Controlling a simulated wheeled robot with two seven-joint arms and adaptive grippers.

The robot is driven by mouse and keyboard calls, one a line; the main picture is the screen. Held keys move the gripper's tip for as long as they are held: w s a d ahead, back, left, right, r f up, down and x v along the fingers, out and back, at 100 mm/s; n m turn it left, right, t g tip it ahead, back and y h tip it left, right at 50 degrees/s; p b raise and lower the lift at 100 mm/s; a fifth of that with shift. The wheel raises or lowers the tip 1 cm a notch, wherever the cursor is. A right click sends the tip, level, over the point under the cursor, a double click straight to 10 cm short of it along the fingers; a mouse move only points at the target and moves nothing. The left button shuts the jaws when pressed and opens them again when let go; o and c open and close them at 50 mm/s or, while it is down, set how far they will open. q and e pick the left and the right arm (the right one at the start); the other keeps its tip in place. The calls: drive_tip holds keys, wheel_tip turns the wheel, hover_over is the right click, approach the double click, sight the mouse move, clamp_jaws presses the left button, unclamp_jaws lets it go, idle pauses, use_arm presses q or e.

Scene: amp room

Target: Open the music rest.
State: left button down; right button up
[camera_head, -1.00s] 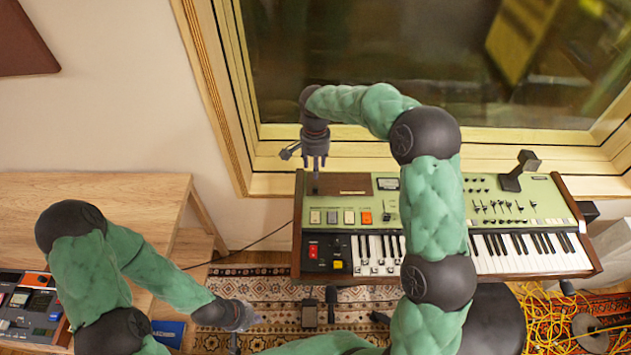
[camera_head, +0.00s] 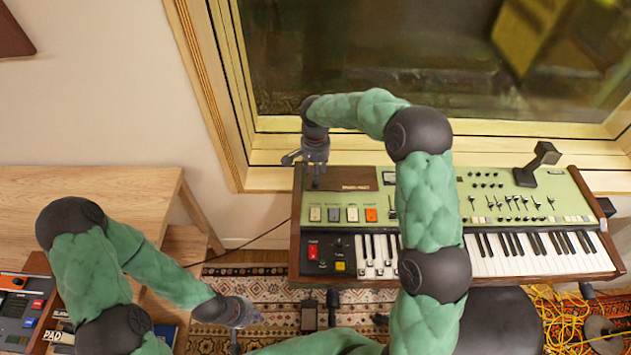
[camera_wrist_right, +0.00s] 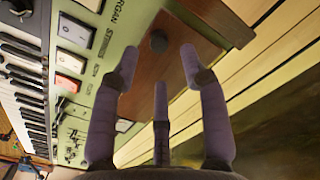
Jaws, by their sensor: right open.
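The music rest is a brown wooden panel (camera_head: 355,180) lying flat in the top of the green organ (camera_head: 430,212), at its back left. In the right wrist view the brown panel (camera_wrist_right: 192,22) shows a dark round knob (camera_wrist_right: 158,41) on it. My right gripper (camera_head: 315,182) is above the left end of the panel. In the right wrist view its open, empty fingers (camera_wrist_right: 160,85) spread around the knob's side of the picture; contact cannot be told. My left gripper (camera_head: 238,322) hangs low over the rug, away from the organ; its finger opening is unclear.
A window frame (camera_head: 450,150) stands right behind the organ. A wooden table (camera_head: 80,200) is at the left, with electronic gear (camera_head: 25,305) near the front. A dark lamp-like fitting (camera_head: 540,162) stands on the organ. Yellow cables (camera_head: 560,320) lie at the lower right.

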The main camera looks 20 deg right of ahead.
drive_tip(key=shift+f+b, duration=0.5)
drive_tip(key=shift+f, duration=1.9)
clamp_jaws()
